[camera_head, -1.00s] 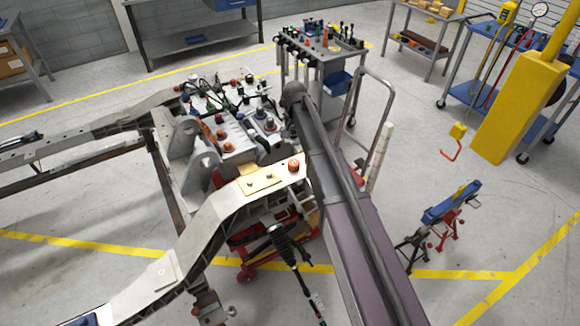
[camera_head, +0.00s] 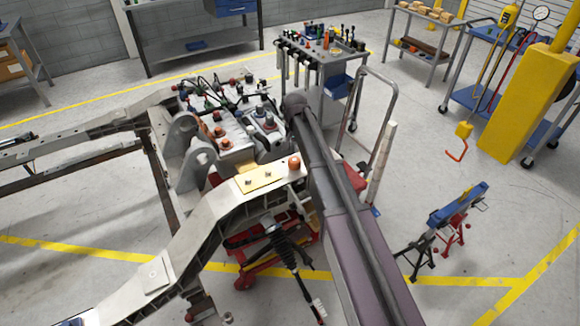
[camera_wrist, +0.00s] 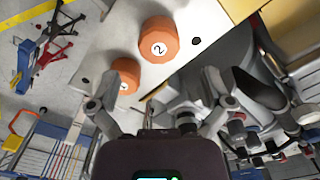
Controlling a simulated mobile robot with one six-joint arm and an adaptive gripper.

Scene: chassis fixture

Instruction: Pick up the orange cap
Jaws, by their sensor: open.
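In the wrist view an orange cap (camera_wrist: 158,40) with a dark "2" on its pale face sits on a light metal surface, ahead of my gripper (camera_wrist: 170,80). A second orange cap (camera_wrist: 124,83) with a similar mark shows by the left finger, partly covered. My gripper's fingers are spread, with nothing visible between them. The large cap lies beyond the fingertips, apart from them. In the head view one orange cap (camera_head: 294,162) stands on the near chassis rail (camera_head: 215,208), left of my arm. My gripper is not visible there.
Other orange caps (camera_head: 218,131) sit among fittings and cables behind the rail. A yellow plate (camera_head: 262,179) lies beside the near cap. A tool cart (camera_head: 325,55) stands behind, and jack stands (camera_head: 450,220) and a yellow hoist (camera_head: 522,105) stand right. Dark machinery fills the wrist view's right.

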